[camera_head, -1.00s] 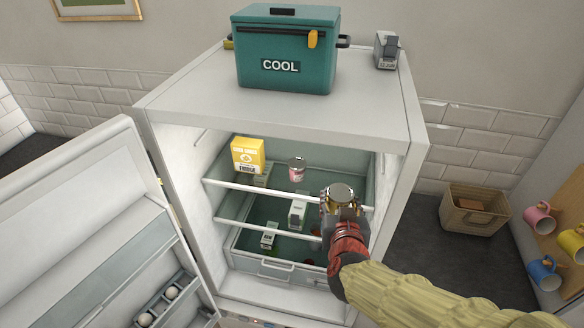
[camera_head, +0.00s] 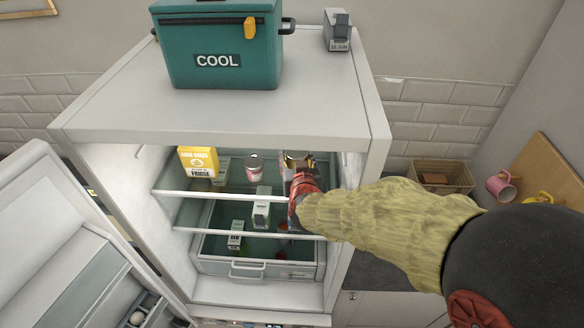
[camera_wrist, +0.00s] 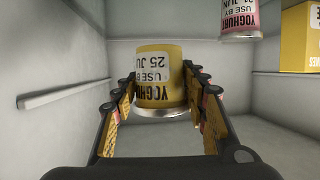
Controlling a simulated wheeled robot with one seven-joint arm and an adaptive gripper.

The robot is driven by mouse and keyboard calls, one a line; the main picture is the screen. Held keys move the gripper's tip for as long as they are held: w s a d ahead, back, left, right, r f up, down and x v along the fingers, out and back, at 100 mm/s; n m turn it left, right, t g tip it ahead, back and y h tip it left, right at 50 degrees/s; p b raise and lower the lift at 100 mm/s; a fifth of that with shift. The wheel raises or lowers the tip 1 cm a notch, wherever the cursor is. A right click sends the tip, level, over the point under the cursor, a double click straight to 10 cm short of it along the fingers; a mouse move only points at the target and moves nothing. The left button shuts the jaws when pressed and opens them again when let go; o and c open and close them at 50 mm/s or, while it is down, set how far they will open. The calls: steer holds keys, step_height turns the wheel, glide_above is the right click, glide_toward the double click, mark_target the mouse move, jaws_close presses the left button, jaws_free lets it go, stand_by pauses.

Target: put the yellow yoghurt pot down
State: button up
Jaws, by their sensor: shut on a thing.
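The yellow yoghurt pot (camera_wrist: 160,75) is between the two fingers of my gripper (camera_wrist: 162,92) in the wrist view, with its lettering upside down there and its silvery rim toward my wrist. My gripper is shut on it. In the head view my gripper (camera_head: 298,166) reaches into the open fridge (camera_head: 220,128), at the right end of the upper shelf (camera_head: 225,196); the gripper hides most of the pot there. I cannot tell whether the pot touches the shelf.
A pink yoghurt pot (camera_head: 254,163) stands left of my gripper, and a yellow carton (camera_head: 198,162) farther left. Small cartons (camera_head: 261,208) sit lower down. The fridge's right wall is close to my gripper. A teal cool box (camera_head: 215,45) stands on top.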

steer(key=w+f, duration=0.2)
steer(key=f, duration=0.1)
steer(key=w+f, duration=0.1)
steer(key=f, duration=0.1)
steer(key=shift+w+a, duration=0.3)
steer(key=shift+w, duration=0.1)
steer(key=shift+w+f+p, duration=0.15)
steer(key=shift+f+p, duration=0.3)
steer(key=shift+f, duration=0.45)
steer(key=shift+w+f+p, duration=0.15)
steer(key=shift+f+p, duration=0.25)
steer(key=shift+f, duration=0.5)
steer(key=shift+s, duration=0.15)
steer(key=shift+f+b, duration=0.2)
steer(key=shift+b, duration=0.1)
steer(key=o, duration=1.3)
steer(key=shift+r, duration=0.15)
